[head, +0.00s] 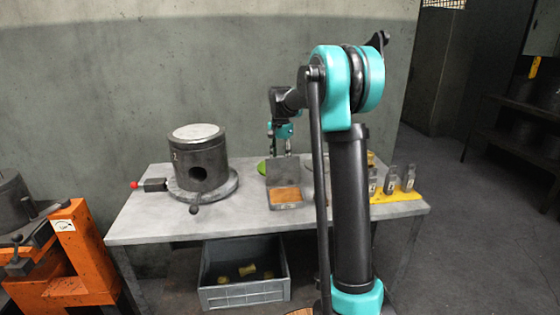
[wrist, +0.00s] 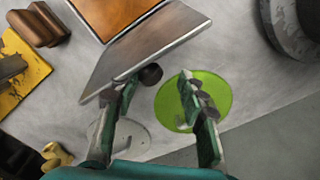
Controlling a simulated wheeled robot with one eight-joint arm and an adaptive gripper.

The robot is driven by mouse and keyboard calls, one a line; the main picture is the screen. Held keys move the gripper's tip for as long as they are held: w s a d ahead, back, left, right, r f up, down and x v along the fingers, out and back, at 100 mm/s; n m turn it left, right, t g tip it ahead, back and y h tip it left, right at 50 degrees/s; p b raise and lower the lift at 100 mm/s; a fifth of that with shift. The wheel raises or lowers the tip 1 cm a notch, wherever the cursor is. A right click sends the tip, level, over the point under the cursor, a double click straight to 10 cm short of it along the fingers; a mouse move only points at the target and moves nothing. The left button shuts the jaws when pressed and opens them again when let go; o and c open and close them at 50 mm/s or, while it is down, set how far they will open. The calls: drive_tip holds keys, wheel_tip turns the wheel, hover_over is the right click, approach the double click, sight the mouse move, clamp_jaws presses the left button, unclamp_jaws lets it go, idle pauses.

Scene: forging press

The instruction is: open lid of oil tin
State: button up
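The oil tin (head: 286,205) stands on the grey table, right of the dark cylinder. Its grey lid (head: 283,171) is raised, standing steeply at the back edge, and orange-brown shows inside the tin. In the wrist view the lid (wrist: 150,45) slants beside the orange-brown tin interior (wrist: 110,14). A dark round knob (wrist: 151,74) sits at the lid's outer side. My gripper (wrist: 158,78) is open, its fingers apart, with the knob between them, closer to the left finger. I cannot tell whether that finger touches the lid or knob. In the head view my gripper (head: 283,147) is just behind the lid.
A green disc (wrist: 215,95) lies on the table under the right finger. A pale disc (wrist: 127,145) lies near the left finger. The dark cylinder (head: 198,165) stands left. Small bottles (head: 408,178) on a yellow tray (head: 400,196) stand right. A grey crate (head: 245,293) is below.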

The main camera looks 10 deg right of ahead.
drive_tip(key=shift+d, duration=0.1)
idle(0.3)
drive_tip(key=shift+r, duration=0.1)
wheel_tip(320, 180, up, 12)
idle(0.4)
drive_tip(key=shift+c, duration=0.4)
